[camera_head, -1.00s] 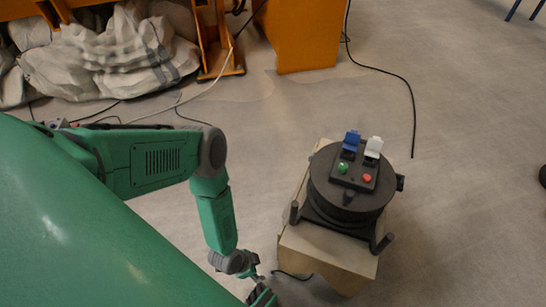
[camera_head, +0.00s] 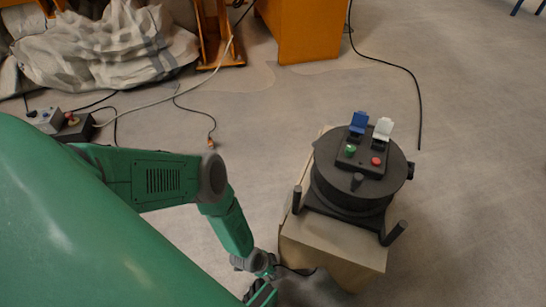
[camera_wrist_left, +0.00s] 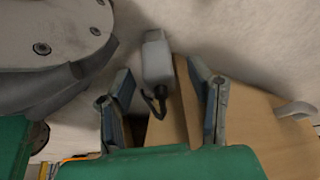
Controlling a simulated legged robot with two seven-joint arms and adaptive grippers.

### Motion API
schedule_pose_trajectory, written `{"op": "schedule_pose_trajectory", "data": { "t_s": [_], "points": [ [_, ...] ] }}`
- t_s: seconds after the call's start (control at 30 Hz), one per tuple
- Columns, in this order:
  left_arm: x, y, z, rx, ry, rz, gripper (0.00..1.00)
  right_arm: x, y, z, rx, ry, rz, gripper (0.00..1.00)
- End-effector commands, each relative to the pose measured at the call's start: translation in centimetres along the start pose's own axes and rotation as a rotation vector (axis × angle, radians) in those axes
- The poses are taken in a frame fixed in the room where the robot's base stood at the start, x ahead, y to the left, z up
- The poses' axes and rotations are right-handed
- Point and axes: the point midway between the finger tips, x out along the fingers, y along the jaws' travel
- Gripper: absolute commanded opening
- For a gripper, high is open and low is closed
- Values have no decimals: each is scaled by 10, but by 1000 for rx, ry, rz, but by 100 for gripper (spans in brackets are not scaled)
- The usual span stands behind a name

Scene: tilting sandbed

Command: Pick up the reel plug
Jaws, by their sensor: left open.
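The reel plug (camera_wrist_left: 157,60) appears in the left wrist view as a light grey block with a black cable at its lower end. It lies between the two fingers of my left gripper (camera_wrist_left: 163,98), with a gap on each side. My left gripper (camera_head: 262,292) is open, at the bottom edge of the head view, left of the box under the reel. The plug cannot be made out in the head view. The black cable reel (camera_head: 345,205) has a blue and a white flap raised on top. My right gripper is not in view.
The reel stands on a light brown box (camera_head: 335,245); its wooden-looking side (camera_wrist_left: 255,125) is close to the right finger in the wrist view. A control box with a red button (camera_head: 72,122) and loose cables lie on the floor at left. Floor right of the reel is clear.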

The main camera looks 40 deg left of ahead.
Motion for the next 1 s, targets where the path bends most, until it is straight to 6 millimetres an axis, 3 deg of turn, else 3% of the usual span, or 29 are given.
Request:
{"op": "schedule_pose_trajectory", "data": {
  "t_s": [0.23, 0.27, 0.3, 0.4, 0.77, 1.0],
  "points": [
    [2, 0, -1, -1, 0, 0, 47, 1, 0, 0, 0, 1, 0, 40],
    [2, 0, -1, -1, 0, 0, 44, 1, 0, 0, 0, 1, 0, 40],
    [2, 0, -1, -1, 0, 0, 30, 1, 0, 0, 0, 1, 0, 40],
    [2, 0, 0, -1, 0, 0, 0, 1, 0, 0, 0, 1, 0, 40],
    [-3, 0, -3, 0, 0, 0, 0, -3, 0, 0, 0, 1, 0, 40],
    [-43, 0, -20, 2, 1, 2, 0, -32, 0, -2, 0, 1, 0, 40]
  ]
}}
